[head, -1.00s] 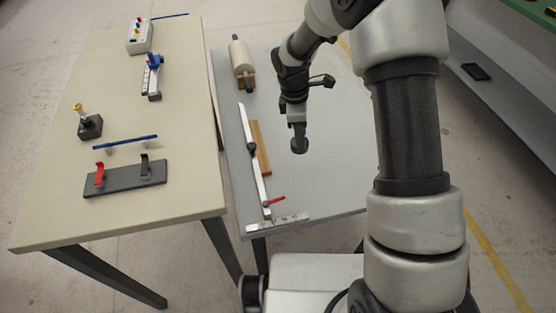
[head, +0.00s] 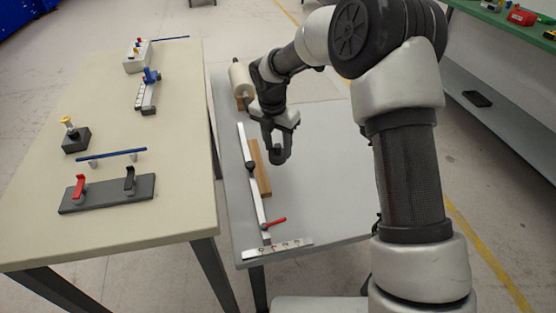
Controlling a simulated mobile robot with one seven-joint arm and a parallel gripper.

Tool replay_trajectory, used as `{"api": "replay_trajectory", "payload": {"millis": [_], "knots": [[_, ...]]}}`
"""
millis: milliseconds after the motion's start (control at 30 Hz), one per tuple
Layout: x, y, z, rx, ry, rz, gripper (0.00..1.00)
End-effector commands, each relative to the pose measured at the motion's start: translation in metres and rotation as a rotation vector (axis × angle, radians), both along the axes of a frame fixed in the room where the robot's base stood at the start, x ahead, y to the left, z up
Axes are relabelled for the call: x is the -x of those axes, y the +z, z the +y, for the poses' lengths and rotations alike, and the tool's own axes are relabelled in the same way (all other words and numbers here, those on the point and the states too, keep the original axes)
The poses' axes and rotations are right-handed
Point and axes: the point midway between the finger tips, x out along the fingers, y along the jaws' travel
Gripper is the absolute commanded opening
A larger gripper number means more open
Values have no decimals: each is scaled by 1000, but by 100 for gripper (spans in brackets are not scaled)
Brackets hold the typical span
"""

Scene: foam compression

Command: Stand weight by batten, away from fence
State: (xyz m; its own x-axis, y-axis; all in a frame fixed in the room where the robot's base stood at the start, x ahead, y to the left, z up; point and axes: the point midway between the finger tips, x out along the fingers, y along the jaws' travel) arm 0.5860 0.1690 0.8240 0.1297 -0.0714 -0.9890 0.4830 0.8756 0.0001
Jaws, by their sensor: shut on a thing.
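The wooden batten (head: 263,181) lies on the grey table, along the right side of the long white fence (head: 257,207). The fence carries a dark knob (head: 250,167) and a red lever (head: 274,223). My gripper (head: 279,153) is just right of the batten's far end, pointing down. It is shut on a small dark thing, apparently the weight (head: 277,154), mostly hidden by the fingers. I cannot tell whether the weight touches the table.
A cream roll (head: 241,79) on a wooden stand is at the table's far left. A marked white strip (head: 278,248) lies at the near edge. The grey tabletop right of the batten is clear. A beige table (head: 130,225) with several fixtures stands to the left.

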Motion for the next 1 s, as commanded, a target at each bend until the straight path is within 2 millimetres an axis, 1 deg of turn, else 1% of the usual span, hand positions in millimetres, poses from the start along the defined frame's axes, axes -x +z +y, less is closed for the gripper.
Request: {"api": "replay_trajectory", "payload": {"millis": [200,300,567,700,733,800,833,1000], "knots": [[0,-33,0,1,0,0,0],[0,-44,0,0,0,-1,0],[-1,-45,0,0,-1,-2,0],[-1,-48,0,0,-1,-2,0],[0,-49,0,1,-1,0,47],[0,-48,0,1,-1,0,59],[0,-48,0,1,-1,0,61],[0,-48,0,0,-1,0,61]]}}
